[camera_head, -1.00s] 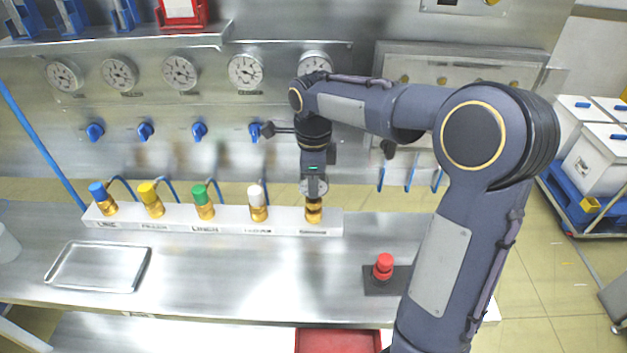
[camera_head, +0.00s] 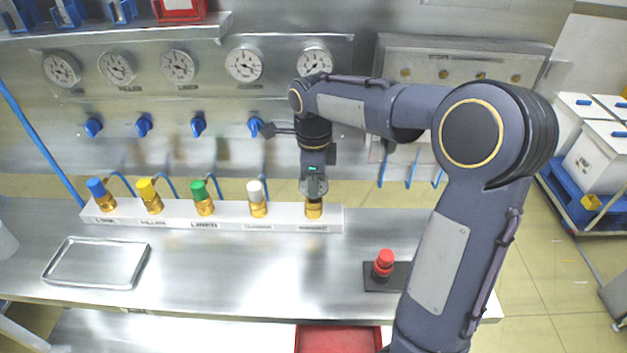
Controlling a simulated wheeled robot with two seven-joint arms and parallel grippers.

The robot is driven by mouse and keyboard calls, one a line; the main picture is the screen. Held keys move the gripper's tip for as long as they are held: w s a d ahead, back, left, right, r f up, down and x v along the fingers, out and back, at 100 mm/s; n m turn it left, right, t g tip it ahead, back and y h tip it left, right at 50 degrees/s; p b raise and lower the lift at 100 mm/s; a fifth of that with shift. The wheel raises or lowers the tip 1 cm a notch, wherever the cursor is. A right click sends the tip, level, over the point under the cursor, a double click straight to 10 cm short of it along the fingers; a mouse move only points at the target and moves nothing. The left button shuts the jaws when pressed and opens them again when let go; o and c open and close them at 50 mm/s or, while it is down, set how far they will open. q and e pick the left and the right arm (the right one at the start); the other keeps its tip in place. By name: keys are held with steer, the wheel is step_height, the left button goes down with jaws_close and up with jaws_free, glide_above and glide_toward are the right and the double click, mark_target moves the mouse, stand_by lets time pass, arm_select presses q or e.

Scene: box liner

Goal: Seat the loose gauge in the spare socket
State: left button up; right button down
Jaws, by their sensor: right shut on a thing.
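My right gripper (camera_head: 314,190) points down at the right end of the white manifold block (camera_head: 284,225), directly over a brass fitting (camera_head: 314,211). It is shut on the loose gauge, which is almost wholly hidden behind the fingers. The brass fitting stands at the spare position, and the fingers come right down to its top. I cannot tell whether the gauge is inside the socket or only touching it. To the left stand fittings with blue (camera_head: 97,187), yellow (camera_head: 146,187), green (camera_head: 198,190) and white (camera_head: 255,190) tops. My left gripper is not in view.
Several mounted gauges (camera_head: 243,64) and blue valve handles (camera_head: 198,126) line the back panel. A metal tray (camera_head: 97,284) lies at the left of the bench. A red-topped button (camera_head: 384,262) sits on a dark base at right. The bench middle is clear.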

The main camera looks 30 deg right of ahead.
steer(key=shift+s+f+b, duration=0.2)
steer(key=shift+f+b, duration=0.1)
steer(key=shift+f, duration=0.3)
steer(key=c, duration=1.1)
jaws_free()
steer(key=shift+w, duration=0.2)
steer(key=shift+r, duration=0.1)
steer(key=shift+r, duration=0.1)
step_height(320, 180, up, 8)
steer(key=shift+s+f, duration=0.1)
steer(key=shift+f, duration=0.1)
